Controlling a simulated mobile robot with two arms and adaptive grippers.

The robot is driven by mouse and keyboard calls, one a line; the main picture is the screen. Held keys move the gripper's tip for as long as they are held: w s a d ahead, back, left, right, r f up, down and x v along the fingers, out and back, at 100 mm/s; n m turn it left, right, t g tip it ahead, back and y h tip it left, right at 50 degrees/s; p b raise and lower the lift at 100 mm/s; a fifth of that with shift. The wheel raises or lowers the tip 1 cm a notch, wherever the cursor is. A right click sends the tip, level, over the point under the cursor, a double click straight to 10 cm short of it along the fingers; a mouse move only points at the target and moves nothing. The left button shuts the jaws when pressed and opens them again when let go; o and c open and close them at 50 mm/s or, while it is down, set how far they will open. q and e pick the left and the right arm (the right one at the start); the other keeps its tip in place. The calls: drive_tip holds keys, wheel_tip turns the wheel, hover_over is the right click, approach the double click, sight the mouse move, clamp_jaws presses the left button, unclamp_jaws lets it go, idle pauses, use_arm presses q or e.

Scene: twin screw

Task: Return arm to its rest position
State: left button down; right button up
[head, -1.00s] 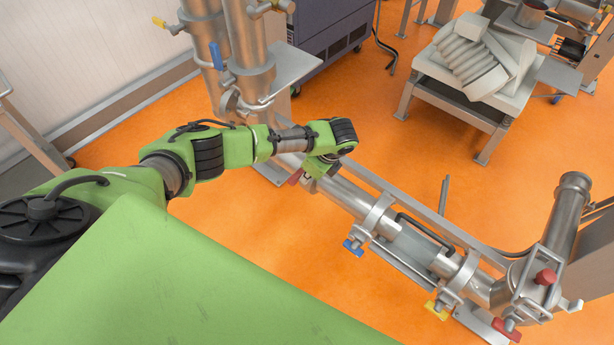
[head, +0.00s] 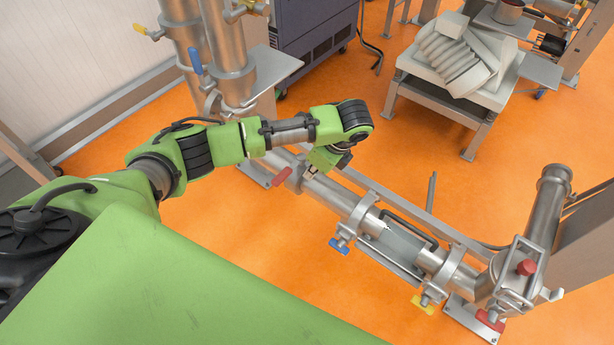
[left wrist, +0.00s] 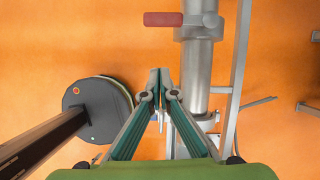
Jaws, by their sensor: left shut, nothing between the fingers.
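My left arm (head: 225,145), green with black joints, reaches in from the left over the steel pipe assembly. My left gripper (head: 311,173) hangs at its end, beside the red handle (head: 281,177) and close above the steel pipe (head: 335,195), seen from above. In the left wrist view my left gripper (left wrist: 160,72) is shut with its fingertips together and nothing between them. The pipe (left wrist: 197,75) lies just right of the fingers there, and the red handle (left wrist: 163,19) is beyond them. My right gripper is out of view.
The pipe carries a blue handle (head: 338,246), a yellow handle (head: 422,305) and red knobs at its right end. A vertical steel column (head: 225,55) stands behind my arm. A low stand (head: 440,97) is at the upper right. Orange floor lies open between.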

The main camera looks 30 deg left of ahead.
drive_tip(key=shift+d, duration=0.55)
use_arm(q)
drive_tip(key=s+d+f+n+h+b, duration=0.1)
drive_tip(key=d+f+n+h, duration=0.15)
drive_tip(key=f, duration=0.65)
drive_tip(key=s+d+f+n+h+b, duration=0.1)
drive_tip(key=f+n, duration=0.2)
drive_tip(key=f, duration=0.5)
drive_tip(key=s+a+f+n+t+b, duration=0.1)
drive_tip(key=s+f+n, duration=0.1)
drive_tip(key=s+f, duration=0.45)
drive_tip(key=s+f+n, duration=0.3)
drive_tip(key=f, duration=0.7)
drive_tip(key=s+a+f+n, duration=0.1)
drive_tip(key=s+f, duration=0.4)
drive_tip(key=s, duration=0.6)
drive_tip(key=s+f+n+b, duration=0.1)
drive_tip(key=s+f+n, duration=0.2)
drive_tip(key=s, duration=0.8)
drive_tip(key=s+a+f+n+b, duration=0.1)
drive_tip(key=s+f+n, duration=0.1)
drive_tip(key=s+f, duration=0.6)
drive_tip(key=s+h, duration=0.1)
drive_tip(key=s, duration=0.2)
drive_tip(key=shift+s+a+g, duration=0.3)
drive_tip(key=shift+s+a, duration=0.05)
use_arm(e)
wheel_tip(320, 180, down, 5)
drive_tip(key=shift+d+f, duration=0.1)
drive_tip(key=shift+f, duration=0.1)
